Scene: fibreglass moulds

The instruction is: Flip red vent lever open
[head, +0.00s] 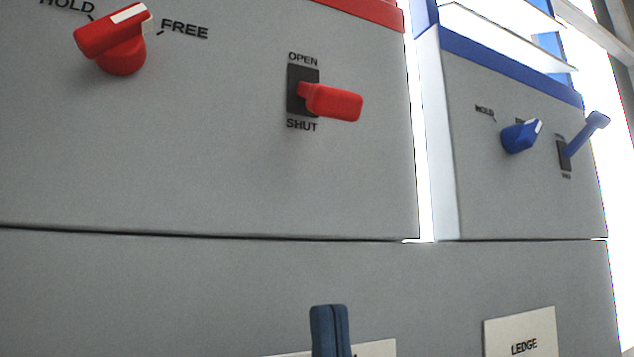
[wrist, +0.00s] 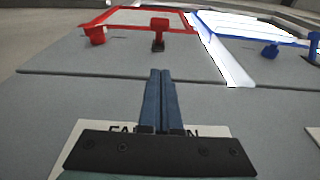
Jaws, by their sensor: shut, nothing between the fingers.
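The red vent lever (head: 335,103) sticks out from a dark slot plate on the grey panel, with OPEN printed above and SHUT below. Its handle points right and slightly down in the head view, toward the SHUT side. In the wrist view the red lever (wrist: 159,25) stands ahead of the fingertips. My gripper (head: 329,312) is shut and empty, with blue fingers. It is below the lever in the head view and apart from it. The closed fingers (wrist: 160,75) also show in the wrist view.
A red knob (head: 112,38) marked HOLD and FREE is left of the lever. A blue knob (head: 521,136) and blue lever (head: 587,134) sit on the neighbouring panel at right, across a bright gap. A LEDGE label (head: 520,333) is at lower right.

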